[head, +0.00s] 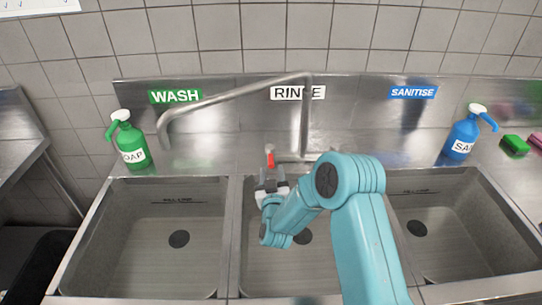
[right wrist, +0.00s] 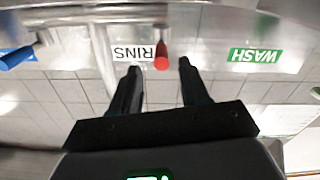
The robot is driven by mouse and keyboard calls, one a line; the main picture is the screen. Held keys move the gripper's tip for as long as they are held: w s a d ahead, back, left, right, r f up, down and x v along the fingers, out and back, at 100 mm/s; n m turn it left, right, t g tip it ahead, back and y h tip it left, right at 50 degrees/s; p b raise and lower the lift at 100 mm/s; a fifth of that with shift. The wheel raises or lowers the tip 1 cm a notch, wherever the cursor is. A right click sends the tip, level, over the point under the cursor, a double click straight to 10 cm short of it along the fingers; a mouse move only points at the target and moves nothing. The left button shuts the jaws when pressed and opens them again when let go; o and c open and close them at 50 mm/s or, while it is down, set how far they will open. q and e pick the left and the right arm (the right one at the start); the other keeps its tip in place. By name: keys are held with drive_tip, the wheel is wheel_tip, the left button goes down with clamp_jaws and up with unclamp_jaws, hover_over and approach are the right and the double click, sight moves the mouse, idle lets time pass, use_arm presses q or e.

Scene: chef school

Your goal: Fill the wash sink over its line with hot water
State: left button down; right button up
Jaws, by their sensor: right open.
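The wash sink (head: 140,250) is the left basin, under the green WASH sign (head: 175,96). It looks empty, with a dark fill line mark (head: 185,201) on its back wall and a dark drain. The tap spout (head: 235,93) is swung left, its end above the wash sink's back edge; I see no water stream. The red tap handle (head: 269,158) stands at the tap base. My right gripper (head: 271,178) is open just in front of it. In the right wrist view the red handle (right wrist: 161,57) shows between the open fingertips (right wrist: 159,68). My left gripper is out of view.
A blue handle (right wrist: 16,58) shows in the right wrist view. The rinse sink (head: 260,270) and the right sink (head: 470,235) look empty. A green soap bottle (head: 130,145) and a blue sanitiser bottle (head: 462,138) stand on the back ledge, with sponges (head: 515,146) at right.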

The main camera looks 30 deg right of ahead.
sight(270, 153)
drive_tip(key=x, duration=0.5)
drive_tip(key=shift+w, duration=0.25)
drive_tip(key=shift+w+d, duration=0.2)
drive_tip(key=shift+w, duration=0.05)
drive_tip(key=shift+w+d+f, duration=0.15)
drive_tip(key=shift+w+d, duration=0.15)
drive_tip(key=shift+w, duration=0.25)
drive_tip(key=shift+s, duration=0.1)
drive_tip(key=shift+c, duration=0.3)
clamp_jaws()
